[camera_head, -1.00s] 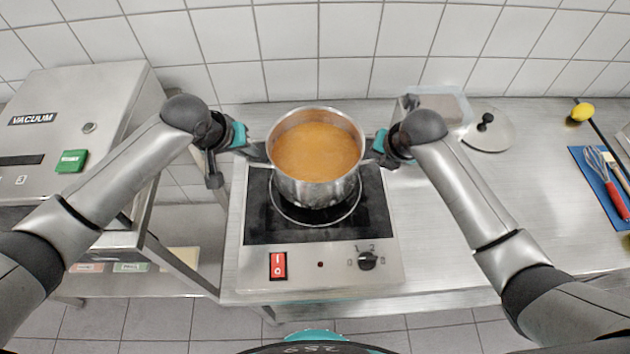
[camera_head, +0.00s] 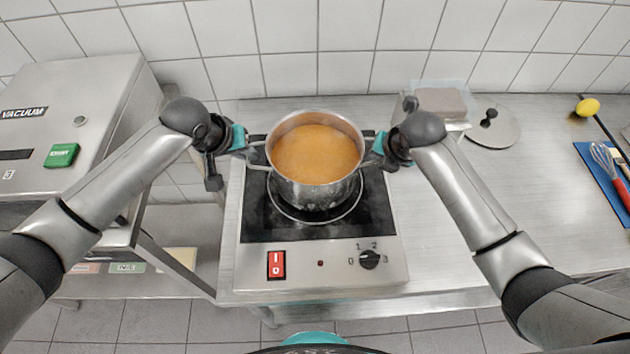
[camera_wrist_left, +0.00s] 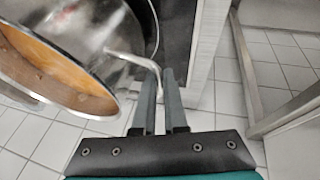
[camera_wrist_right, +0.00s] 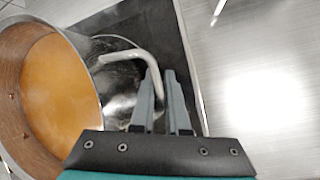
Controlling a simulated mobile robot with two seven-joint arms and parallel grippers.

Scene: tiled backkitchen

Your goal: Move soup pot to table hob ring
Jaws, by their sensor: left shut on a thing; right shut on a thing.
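The steel soup pot (camera_head: 312,192), full of orange soup (camera_head: 318,153), is upright over the round ring (camera_head: 274,206) of the table hob (camera_head: 335,262). Whether its base touches the ring I cannot tell. My left gripper (camera_head: 257,147) is shut on the pot's left handle; the handle end shows at its fingers in the left wrist view (camera_wrist_left: 150,68). My right gripper (camera_head: 372,147) is shut on the right handle, whose bent bar shows at the fingers in the right wrist view (camera_wrist_right: 145,60). The pot hides the back of the ring.
A vacuum machine (camera_head: 75,110) stands at the left. A clear container (camera_head: 442,100) and a pot lid (camera_head: 505,128) lie right of the hob. A blue mat (camera_head: 600,170) with a whisk and a yellow object (camera_head: 588,107) are far right. The counter between is clear.

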